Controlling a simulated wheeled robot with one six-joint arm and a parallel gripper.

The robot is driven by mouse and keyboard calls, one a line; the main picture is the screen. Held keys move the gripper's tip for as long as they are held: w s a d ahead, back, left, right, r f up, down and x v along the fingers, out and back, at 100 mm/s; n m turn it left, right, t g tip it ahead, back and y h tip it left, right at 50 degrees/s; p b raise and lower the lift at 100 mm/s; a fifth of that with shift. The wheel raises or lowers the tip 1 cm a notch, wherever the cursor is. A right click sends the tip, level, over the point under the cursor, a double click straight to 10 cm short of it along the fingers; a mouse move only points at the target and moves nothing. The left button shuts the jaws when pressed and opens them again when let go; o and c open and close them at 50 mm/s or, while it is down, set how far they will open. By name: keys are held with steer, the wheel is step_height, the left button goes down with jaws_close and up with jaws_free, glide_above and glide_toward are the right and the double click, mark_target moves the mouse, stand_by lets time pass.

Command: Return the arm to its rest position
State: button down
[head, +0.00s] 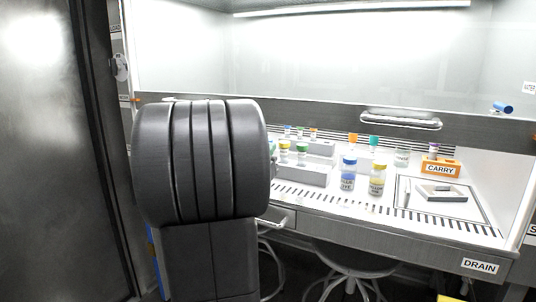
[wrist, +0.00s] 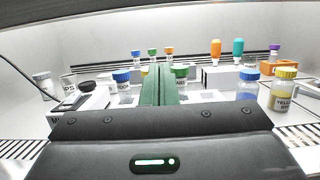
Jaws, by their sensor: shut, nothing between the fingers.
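My gripper (wrist: 157,85) shows in the wrist view, with its green fingers together and nothing between them. It points into the lit workbench, toward the bottles and racks. In the wrist view the fingertips overlap a green-capped bottle (wrist: 180,76) behind them; I cannot tell how far apart they are. In the head view my arm's dark link fills the left middle, and the gripper is hidden behind it.
A blue-capped bottle (head: 348,174) and a yellow-capped bottle (head: 377,180) stand near the front of the bench. Grey racks (head: 302,174) hold vials. An orange CARRY block (head: 440,168) stands right, behind a tray (head: 455,208). Stools (head: 350,272) stand below.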

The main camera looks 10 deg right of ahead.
steer(key=v, duration=0.9)
steer(key=shift+s+a, duration=0.25)
steer(key=w+d+r+p, duration=0.5)
steer(key=w+r, duration=0.1)
steer(key=w, duration=0.2)
steer(key=shift+d+r+p, duration=0.15)
steer(key=shift+d+p, duration=0.2)
steer(key=shift+s, duration=0.1)
